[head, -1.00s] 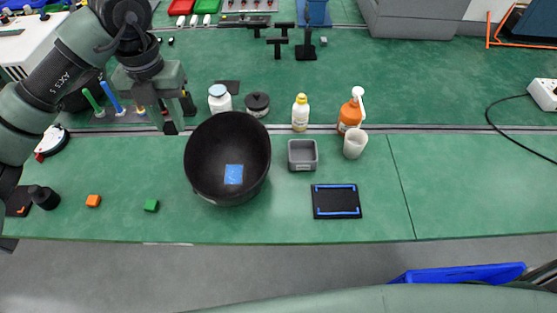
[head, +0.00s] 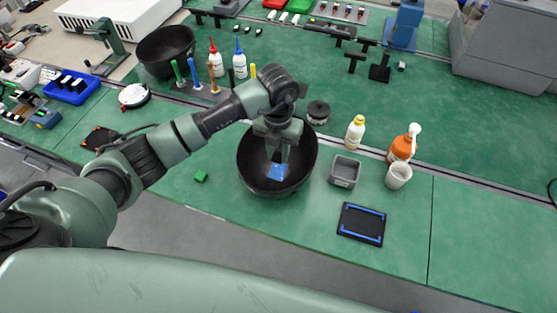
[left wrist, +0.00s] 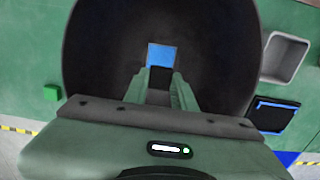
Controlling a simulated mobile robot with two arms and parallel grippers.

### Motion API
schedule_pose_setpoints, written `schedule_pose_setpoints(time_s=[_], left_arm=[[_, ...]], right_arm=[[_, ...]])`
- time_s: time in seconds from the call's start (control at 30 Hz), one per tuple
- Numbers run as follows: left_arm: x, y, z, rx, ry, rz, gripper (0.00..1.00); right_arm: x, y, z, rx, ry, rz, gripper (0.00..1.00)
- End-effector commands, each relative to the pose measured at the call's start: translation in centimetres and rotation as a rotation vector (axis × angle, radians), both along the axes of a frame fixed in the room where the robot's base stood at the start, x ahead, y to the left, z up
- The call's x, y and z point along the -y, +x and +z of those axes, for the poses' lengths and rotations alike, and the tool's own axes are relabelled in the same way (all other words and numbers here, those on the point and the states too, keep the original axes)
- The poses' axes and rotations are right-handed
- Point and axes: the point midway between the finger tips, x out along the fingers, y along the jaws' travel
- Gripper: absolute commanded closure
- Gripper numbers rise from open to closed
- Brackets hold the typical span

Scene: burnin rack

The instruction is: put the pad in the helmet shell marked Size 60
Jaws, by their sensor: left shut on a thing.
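A black, bowl-like helmet shell (head: 250,170) stands open side up on the green bench. It also shows in the left wrist view (left wrist: 90,55). My left gripper (head: 278,158) is inside the shell's opening, above the patch. Its fingers are close around a small greyish piece (left wrist: 158,97), apparently the pad, mostly hidden between them. A second black shell (head: 165,52) stands at the back left; its marking is not readable. My right gripper is not in view.
Right of the near shell are a grey box (head: 344,172), a white cup (head: 398,177), an orange bottle (head: 404,146) and a black plate with blue corners (head: 361,225). A round black jar (head: 318,112) stands behind. A green cube (head: 201,176) lies left.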

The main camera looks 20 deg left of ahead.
Motion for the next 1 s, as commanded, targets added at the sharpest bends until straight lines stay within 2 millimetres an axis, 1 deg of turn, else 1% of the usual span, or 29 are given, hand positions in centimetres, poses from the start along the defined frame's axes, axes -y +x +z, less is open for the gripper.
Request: schedule_pose_setpoints(time_s=[0.03,0.17,0.43,0.5,0.73,0.87,0.9,0.93,0.97,1.0], left_arm=[[0.0,-0.1,-0.6,-0.003,0.000,0.002,1.00],[0.0,0.0,-1.6,-0.001,-0.001,0.001,1.00],[0.0,0.0,-5.3,-0.002,0.000,0.001,1.00],[0.0,0.0,-5.7,-0.001,0.000,0.001,1.00],[0.0,0.0,-5.7,0.001,0.000,0.000,1.00],[0.0,0.0,-6.2,0.001,0.000,0.000,1.00],[0.0,0.1,-6.0,0.001,0.000,0.000,0.66],[0.0,0.0,-6.0,0.001,0.000,0.000,0.58],[0.0,0.0,-6.0,0.001,0.000,0.000,0.53],[0.0,0.0,-6.0,0.001,0.000,0.000,0.53]], right_arm=[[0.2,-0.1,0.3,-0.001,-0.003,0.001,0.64],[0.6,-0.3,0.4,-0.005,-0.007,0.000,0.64],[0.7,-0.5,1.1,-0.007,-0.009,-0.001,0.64],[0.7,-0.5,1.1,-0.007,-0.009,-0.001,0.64],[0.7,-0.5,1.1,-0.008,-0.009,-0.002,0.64],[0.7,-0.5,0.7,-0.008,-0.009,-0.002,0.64],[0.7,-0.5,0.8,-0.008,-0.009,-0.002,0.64],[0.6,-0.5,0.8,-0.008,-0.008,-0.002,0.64],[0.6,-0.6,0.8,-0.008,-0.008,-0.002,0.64],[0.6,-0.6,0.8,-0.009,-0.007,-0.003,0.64]])
